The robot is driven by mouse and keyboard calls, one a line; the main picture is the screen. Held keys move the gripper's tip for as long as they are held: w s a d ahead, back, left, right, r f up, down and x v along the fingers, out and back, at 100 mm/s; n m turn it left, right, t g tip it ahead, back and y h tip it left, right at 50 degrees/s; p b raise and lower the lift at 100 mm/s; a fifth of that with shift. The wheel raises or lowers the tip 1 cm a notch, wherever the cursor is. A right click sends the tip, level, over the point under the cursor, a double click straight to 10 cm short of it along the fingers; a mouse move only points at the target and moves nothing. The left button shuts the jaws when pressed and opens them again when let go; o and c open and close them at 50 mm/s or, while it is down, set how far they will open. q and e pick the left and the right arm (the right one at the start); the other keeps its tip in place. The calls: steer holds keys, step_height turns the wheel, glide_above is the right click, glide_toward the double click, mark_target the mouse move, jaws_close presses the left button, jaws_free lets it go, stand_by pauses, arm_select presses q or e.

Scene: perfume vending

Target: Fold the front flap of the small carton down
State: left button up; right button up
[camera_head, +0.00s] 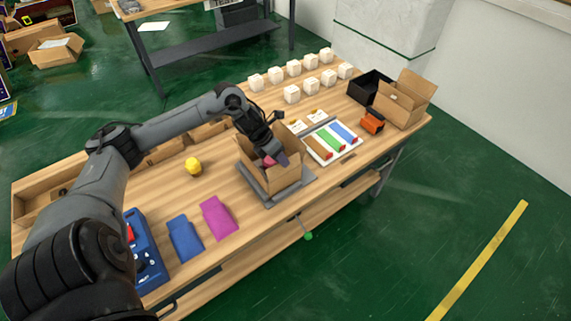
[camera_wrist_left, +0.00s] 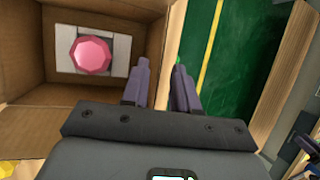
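The small carton (camera_head: 287,179) stands on a grey plate on the table, its top open. In the left wrist view its cardboard wall (camera_wrist_left: 75,17) surrounds a white item with a pink faceted cap (camera_wrist_left: 91,55). My left gripper (camera_head: 281,158) points down at the carton's upper edge. In the left wrist view its fingers (camera_wrist_left: 162,85) are apart, one over the carton's inside and one beyond its wall. The front side's cardboard (camera_wrist_left: 166,55) lies between them; contact cannot be told. The arm hides part of the carton in the head view. My right gripper is not in view.
A tray with coloured strips (camera_head: 333,141) and an orange device (camera_head: 373,122) sit right of the carton. A larger open carton (camera_head: 403,101) and several white boxes (camera_head: 291,94) stand behind. Blue (camera_head: 185,238) and magenta (camera_head: 219,217) pouches lie left of it.

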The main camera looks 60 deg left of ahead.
arm_select(q)
steer(key=shift+x, duration=1.95)
jaws_close()
